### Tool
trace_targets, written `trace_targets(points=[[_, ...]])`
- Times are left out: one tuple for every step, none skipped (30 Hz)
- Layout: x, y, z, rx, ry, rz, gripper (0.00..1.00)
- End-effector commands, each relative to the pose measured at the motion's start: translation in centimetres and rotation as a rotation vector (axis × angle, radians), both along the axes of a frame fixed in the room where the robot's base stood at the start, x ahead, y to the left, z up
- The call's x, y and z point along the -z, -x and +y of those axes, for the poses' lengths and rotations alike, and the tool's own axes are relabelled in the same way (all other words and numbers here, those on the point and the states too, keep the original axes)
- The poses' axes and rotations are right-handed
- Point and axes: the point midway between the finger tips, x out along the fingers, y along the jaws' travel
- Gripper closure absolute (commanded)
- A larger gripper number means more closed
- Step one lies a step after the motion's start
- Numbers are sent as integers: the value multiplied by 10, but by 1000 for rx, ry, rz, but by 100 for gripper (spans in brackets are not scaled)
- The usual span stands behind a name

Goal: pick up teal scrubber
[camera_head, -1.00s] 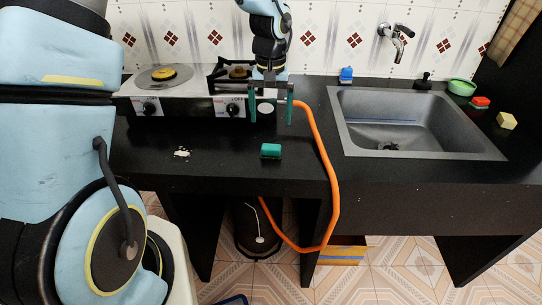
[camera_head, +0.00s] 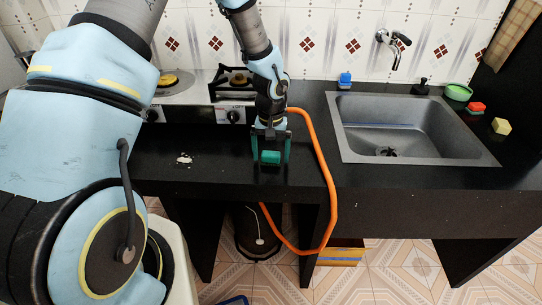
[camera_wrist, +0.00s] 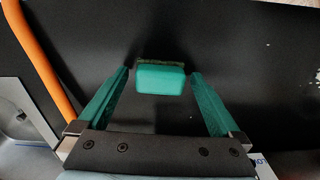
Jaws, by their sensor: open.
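The teal scrubber (camera_head: 271,158) is a small block on the black counter, in front of the stove. It also shows in the wrist view (camera_wrist: 160,79), with a darker layer along one long edge. My gripper (camera_head: 271,160) is open, its two teal fingers pointing down on either side of the scrubber. In the wrist view my gripper (camera_wrist: 161,72) has its fingertips left and right of the scrubber, with a gap on each side. Whether the fingertips touch the counter I cannot tell.
An orange hose (camera_head: 322,165) runs down just right of my gripper. The stove (camera_head: 190,95) stands behind it.

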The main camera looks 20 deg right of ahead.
Motion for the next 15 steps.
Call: trace_targets(points=[[1, 0, 0, 0, 0, 0, 0], [1, 0, 0, 0, 0, -1, 0], [1, 0, 0, 0, 0, -1, 0], [1, 0, 0, 0, 0, -1, 0], [1, 0, 0, 0, 0, -1, 0], [1, 0, 0, 0, 0, -1, 2], [1, 0, 0, 0, 0, -1, 6], [1, 0, 0, 0, 0, -1, 9], [1, 0, 0, 0, 0, -1, 14], [1, 0, 0, 0, 0, -1, 17], [0, 0, 0, 0, 0, -1, 20], [0, 0, 0, 0, 0, -1, 25], [0, 0, 0, 0, 0, -1, 28], [0, 0, 0, 0, 0, -1, 31], [0, 0, 0, 0, 0, 0, 36]])
